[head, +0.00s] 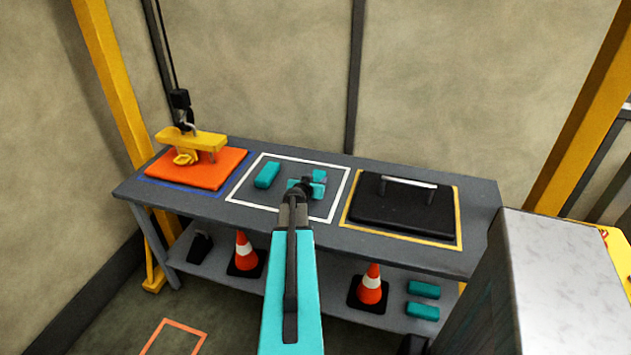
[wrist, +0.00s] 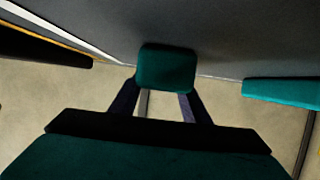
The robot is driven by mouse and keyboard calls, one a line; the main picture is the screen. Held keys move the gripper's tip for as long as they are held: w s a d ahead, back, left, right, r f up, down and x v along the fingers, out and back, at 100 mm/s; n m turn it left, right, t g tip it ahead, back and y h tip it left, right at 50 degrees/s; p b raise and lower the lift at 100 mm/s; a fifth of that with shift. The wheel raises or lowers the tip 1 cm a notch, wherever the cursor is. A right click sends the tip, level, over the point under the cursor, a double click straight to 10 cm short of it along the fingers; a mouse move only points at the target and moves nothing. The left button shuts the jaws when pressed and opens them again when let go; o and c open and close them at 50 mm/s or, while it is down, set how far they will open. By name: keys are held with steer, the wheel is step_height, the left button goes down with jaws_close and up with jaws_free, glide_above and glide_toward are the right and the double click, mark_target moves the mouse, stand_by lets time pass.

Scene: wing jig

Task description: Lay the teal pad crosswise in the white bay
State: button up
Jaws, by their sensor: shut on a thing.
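My gripper (head: 303,186) is over the white bay (head: 236,201), a white-outlined square on the grey table. It is shut on a teal pad (wrist: 167,68), whose near face shows between the fingers in the wrist view. In the head view, teal patches (head: 319,176) show around the gripper tip, and the gripper partly covers them. I cannot tell whether the held pad touches the table. A second teal pad (head: 267,175) lies in the left part of the bay, apart from the gripper. It also shows at the right of the wrist view (wrist: 285,92).
Left of the bay, an orange pad (head: 190,170) lies under a yellow hoist fixture (head: 200,140). Right of it, a black handled case (head: 400,210) sits in a yellow outline. The lower shelf holds cones (head: 371,285) and teal blocks (head: 423,289). A grey box (head: 550,290) stands front right.

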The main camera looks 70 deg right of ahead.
mark_target(315, 180)
steer(key=o, duration=1)
steer(key=shift+r+p, duration=0.15)
steer(key=shift+p, duration=0.15)
steer(key=shift+b+v, duration=0.55)
steer(key=shift+v, duration=1.1)
steer(key=shift+b+v, duration=0.95)
steer(key=shift+v, duration=3.4)
